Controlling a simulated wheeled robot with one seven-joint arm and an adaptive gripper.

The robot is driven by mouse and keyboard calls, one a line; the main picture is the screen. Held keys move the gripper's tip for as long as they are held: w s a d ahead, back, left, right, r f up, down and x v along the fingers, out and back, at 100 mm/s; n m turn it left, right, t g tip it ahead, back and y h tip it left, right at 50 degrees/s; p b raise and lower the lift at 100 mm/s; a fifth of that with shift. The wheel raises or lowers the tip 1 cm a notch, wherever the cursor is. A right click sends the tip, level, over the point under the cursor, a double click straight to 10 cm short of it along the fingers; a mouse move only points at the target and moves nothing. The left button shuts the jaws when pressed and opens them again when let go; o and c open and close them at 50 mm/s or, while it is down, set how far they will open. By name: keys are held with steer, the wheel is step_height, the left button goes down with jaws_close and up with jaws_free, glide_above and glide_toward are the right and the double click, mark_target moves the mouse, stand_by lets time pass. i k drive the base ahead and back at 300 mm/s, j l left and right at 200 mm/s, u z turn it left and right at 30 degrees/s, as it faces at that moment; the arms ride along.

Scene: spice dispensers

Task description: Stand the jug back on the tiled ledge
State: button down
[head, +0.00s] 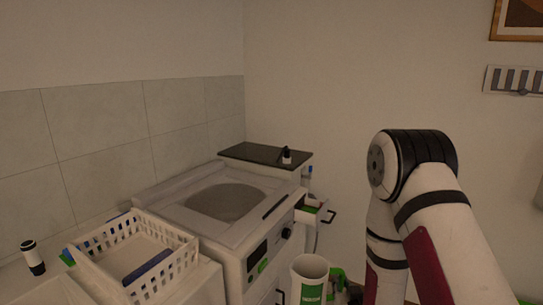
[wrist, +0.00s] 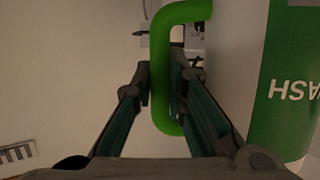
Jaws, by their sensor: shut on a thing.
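The jug (head: 310,284) is white with a green label and a green handle. In the head view it is upright at the bottom centre, its open top showing and its base cut off by the frame. In the wrist view the jug (wrist: 290,85) fills the right side, with its lettering upside down. My gripper (wrist: 162,88) is shut on the green handle (wrist: 159,60), one finger on each side. In the head view the gripper is mostly hidden behind the jug and my arm. A pale ledge (head: 14,284) runs below the grey tiled wall at the left.
A white basket (head: 178,262) and a black-and-white bottle (head: 33,258) stand at the left. A white washing machine (head: 165,215) with an open drawer (head: 313,212) lies between them and the jug. A dark top (head: 250,153) behind it bears a small dark bottle (head: 287,156).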

mark_target(277, 152)
steer(key=i+l, duration=0.25)
steer(key=l, duration=0.2)
steer(key=i+l, duration=0.25)
steer(key=l, duration=0.2)
steer(key=i+l, duration=0.25)
steer(key=l, duration=0.15)
steer(key=i+l+u, duration=0.15)
steer(key=l, duration=0.15)
steer(key=i+l+u, duration=0.1)
steer(key=l, duration=0.15)
steer(key=i+l+u, duration=0.15)
steer(key=l, duration=0.2)
steer(key=i+l+u, duration=0.1)
steer(key=l, duration=0.2)
